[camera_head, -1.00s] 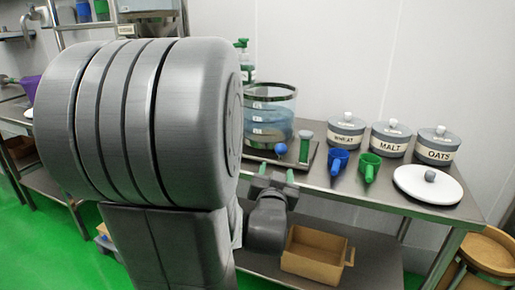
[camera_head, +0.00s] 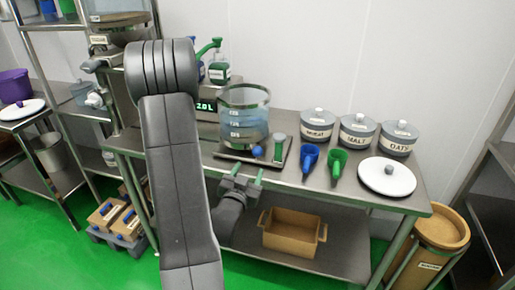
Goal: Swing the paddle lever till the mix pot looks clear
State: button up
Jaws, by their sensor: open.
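The mix pot (camera_head: 243,122) is a clear, marked vessel on a dark tray at the table's back left; its contents look bluish and see-through. A blue ball knob (camera_head: 257,151) is low at the pot's front; it looks like the end of the paddle lever, whose shaft I cannot make out. My gripper (camera_head: 242,176) is open and empty, with green fingertips apart, at the table's front edge. It is in front of and below the blue knob, not touching it. My arm hides part of the table at left.
A green-topped cylinder (camera_head: 279,149) stands right of the knob. A blue scoop (camera_head: 310,161) and a green scoop (camera_head: 337,164) lie further right, before the lidded wheat (camera_head: 317,126), malt (camera_head: 358,134) and oats (camera_head: 398,139) jars. A white lid (camera_head: 386,178) lies at right.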

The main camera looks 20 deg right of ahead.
aim_at(256, 154)
jog(key=p+x, duration=0.2)
jog(key=x, duration=0.9)
jog(key=shift+p, duration=0.35)
grip_shut()
